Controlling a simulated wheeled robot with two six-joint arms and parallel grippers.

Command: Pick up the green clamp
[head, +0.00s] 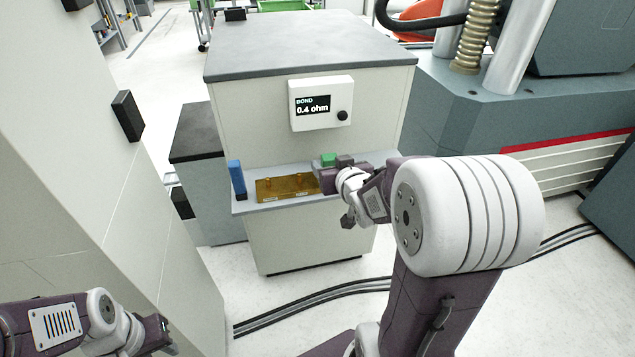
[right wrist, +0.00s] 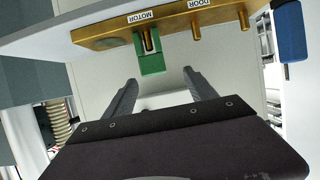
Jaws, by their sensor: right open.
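The green clamp (right wrist: 151,60) sits on the stud labelled MOTOR of a brass bar (right wrist: 105,33) in the right wrist view. In the head view the clamp (head: 328,159) shows as a small green patch at the bar's right end, partly hidden by my right gripper. My right gripper (right wrist: 160,77) is open and empty. Its fingertips are just short of the clamp, one toward each side, with a gap left between them and it. My left gripper (head: 155,337) is low at the left in the head view, far from the clamp; its jaws are too small to judge.
The brass bar (head: 285,189) lies on a light shelf of a cabinet (head: 310,233). A second stud labelled DOOR and a blue block (head: 237,181) are beside it. A meter (head: 321,102) reading 0.4 ohm is above. A tall pale panel (head: 75,130) stands at the left.

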